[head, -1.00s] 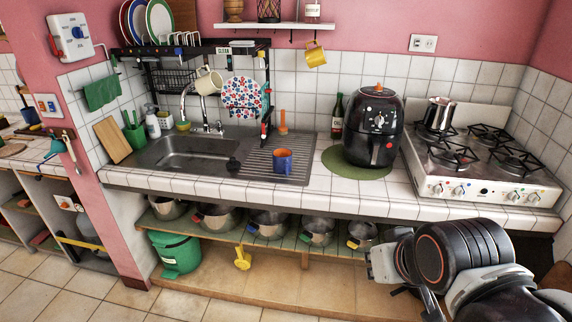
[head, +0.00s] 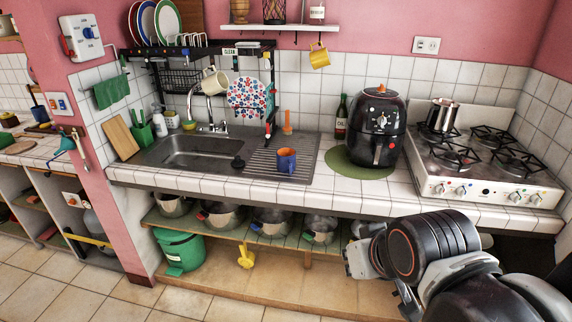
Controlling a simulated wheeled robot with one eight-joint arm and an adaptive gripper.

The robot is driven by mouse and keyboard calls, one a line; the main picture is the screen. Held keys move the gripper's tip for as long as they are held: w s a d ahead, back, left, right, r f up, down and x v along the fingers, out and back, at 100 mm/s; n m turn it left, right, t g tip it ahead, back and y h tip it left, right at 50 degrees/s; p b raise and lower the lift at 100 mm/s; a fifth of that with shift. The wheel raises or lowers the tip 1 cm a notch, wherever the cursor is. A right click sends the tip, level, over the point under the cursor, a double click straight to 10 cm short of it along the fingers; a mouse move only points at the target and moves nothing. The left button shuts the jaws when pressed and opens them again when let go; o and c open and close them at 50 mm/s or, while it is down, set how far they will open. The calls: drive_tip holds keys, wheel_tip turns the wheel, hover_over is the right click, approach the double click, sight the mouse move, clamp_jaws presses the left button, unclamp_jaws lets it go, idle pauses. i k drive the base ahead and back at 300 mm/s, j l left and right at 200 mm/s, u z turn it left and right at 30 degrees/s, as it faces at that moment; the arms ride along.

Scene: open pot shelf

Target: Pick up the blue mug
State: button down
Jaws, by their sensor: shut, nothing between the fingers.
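The blue mug (head: 286,161) stands upright on the ribbed steel drainboard (head: 262,168), right of the sink basin. It looks blue outside with an orange inside. My gripper (head: 352,262) is at the lower right, in front of the counter edge and lower than the mug. It is well apart from the mug. The fingers look closed and hold nothing. My wrist hides part of the gripper and part of the pot shelf behind it.
A black air fryer (head: 378,132) stands on a green mat right of the drainboard. A dish rack (head: 205,49) overhangs the sink. Several pots (head: 222,216) sit below the counter.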

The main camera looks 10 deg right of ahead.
sight(287, 162)
drive_tip(key=z, duration=0.2)
drive_tip(key=i+j+z, duration=0.15)
drive_tip(key=j+z, duration=0.15)
drive_tip(key=i+j+z, duration=0.1)
drive_tip(key=j+z, duration=0.2)
drive_tip(key=i+j+z, duration=0.1)
drive_tip(key=j+z, duration=0.15)
drive_tip(key=j, duration=0.1)
